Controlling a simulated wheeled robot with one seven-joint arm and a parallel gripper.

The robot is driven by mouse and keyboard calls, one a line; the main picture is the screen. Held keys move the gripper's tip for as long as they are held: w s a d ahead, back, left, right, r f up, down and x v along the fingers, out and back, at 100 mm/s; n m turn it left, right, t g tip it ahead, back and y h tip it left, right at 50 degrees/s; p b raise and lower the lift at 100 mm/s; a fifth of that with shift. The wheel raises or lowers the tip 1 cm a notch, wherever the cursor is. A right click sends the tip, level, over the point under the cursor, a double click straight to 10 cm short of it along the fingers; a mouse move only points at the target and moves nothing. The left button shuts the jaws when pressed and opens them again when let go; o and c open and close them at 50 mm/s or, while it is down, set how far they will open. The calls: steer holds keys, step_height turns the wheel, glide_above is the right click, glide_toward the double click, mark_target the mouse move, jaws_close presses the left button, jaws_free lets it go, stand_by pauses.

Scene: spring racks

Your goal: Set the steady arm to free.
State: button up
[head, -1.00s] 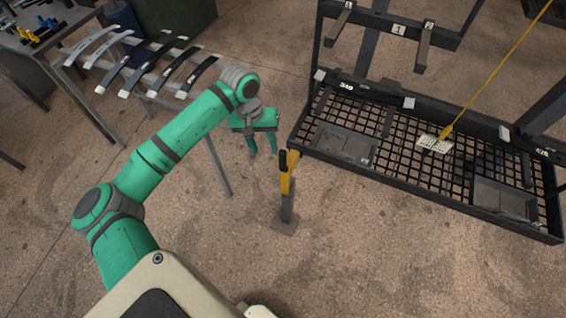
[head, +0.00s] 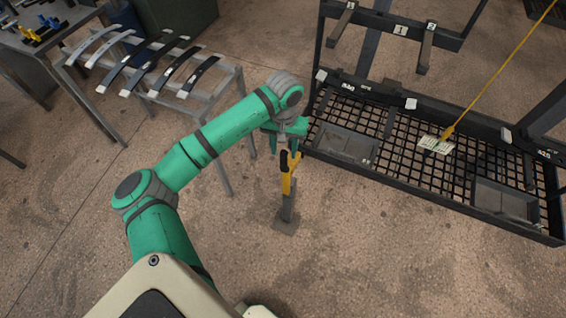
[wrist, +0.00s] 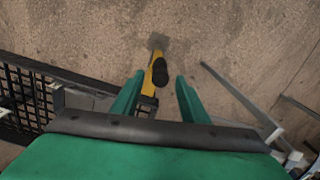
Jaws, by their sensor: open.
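The steady arm (head: 287,183) is a yellow upright with a black-gripped lever (head: 283,162), on a grey post with a floor plate (head: 286,224). The lever stands roughly upright. My gripper (head: 285,152) is at the top of the steady arm, with its green fingers pointing down. In the wrist view the fingers are apart and empty, and the round black end of the lever (wrist: 160,72) shows between the fingertips. I cannot tell whether a finger touches it. Part of the yellow top is hidden by the gripper in the head view.
A black rack with a mesh base (head: 400,150) stands close on the right, with numbered posts. A grey stand with several leaf springs (head: 160,68) is at the left. The floor in front is clear.

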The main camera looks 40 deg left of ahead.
mark_target(284, 164)
step_height(284, 164, down, 9)
stand_by(0.4)
jaws_close()
